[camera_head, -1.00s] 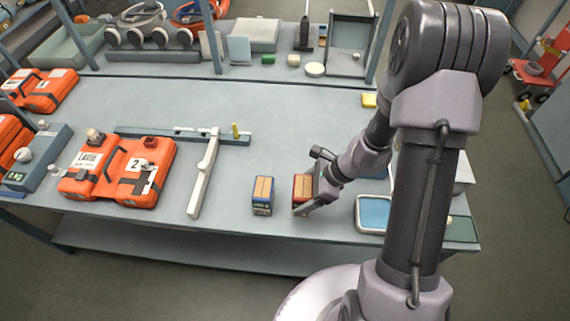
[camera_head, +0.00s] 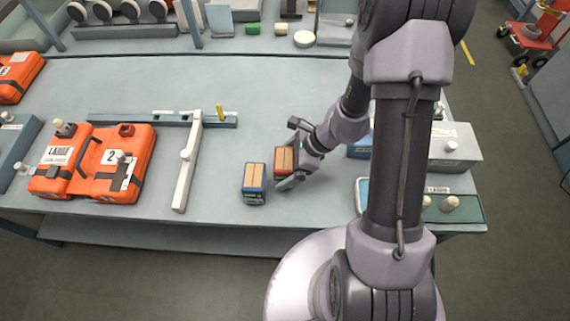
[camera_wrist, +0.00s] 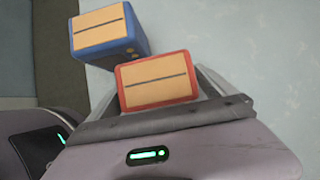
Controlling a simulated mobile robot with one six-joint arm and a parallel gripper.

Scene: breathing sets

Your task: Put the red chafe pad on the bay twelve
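The red chafe pad, a red block with a tan top and a dark line across it (camera_head: 285,163), is between the fingers of my gripper (camera_head: 288,181). It also shows in the wrist view (camera_wrist: 157,82), with a grey finger along each side. My gripper appears shut on it and holds it a little above the bench. A similar blue block (camera_head: 254,184) stands on the bench just to its left; the wrist view shows it too (camera_wrist: 108,31). I cannot read any label marking bay twelve.
An orange case with a "2" label (camera_head: 95,185) lies at left. A pale bar (camera_head: 187,160) stands between it and the blue block. A grey box (camera_head: 455,147) and a green tray (camera_head: 467,209) lie right, partly behind my arm. The mid-back bench is clear.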

